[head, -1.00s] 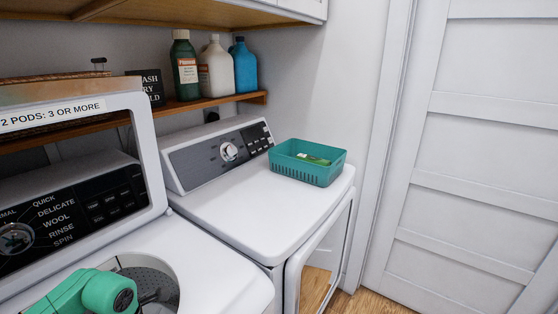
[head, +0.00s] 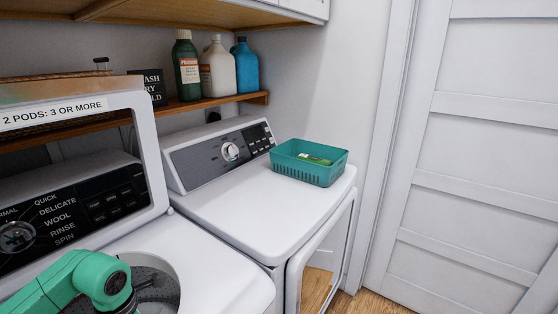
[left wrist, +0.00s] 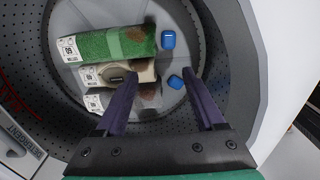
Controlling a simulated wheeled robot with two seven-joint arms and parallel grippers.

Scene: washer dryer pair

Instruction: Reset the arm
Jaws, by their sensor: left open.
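My left arm (head: 75,280) is green and bends down over the open washer drum in the head view; its fingers are below the frame. In the left wrist view my left gripper (left wrist: 158,76) is open, with two dark fingers apart, pointing into the perforated washer drum (left wrist: 228,75). Beyond the fingers lie a green folded cloth (left wrist: 110,43), beige and pale pieces with labels (left wrist: 120,76), and two blue pods (left wrist: 168,40). Nothing is visibly held between the fingers. My right gripper is in neither view.
The raised washer lid (head: 152,150) stands beside the arm. A dryer (head: 255,215) is to its right, carrying a teal basket (head: 310,176). Bottles (head: 217,70) stand on a wooden shelf (head: 200,104). The dryer top in front of the basket is clear.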

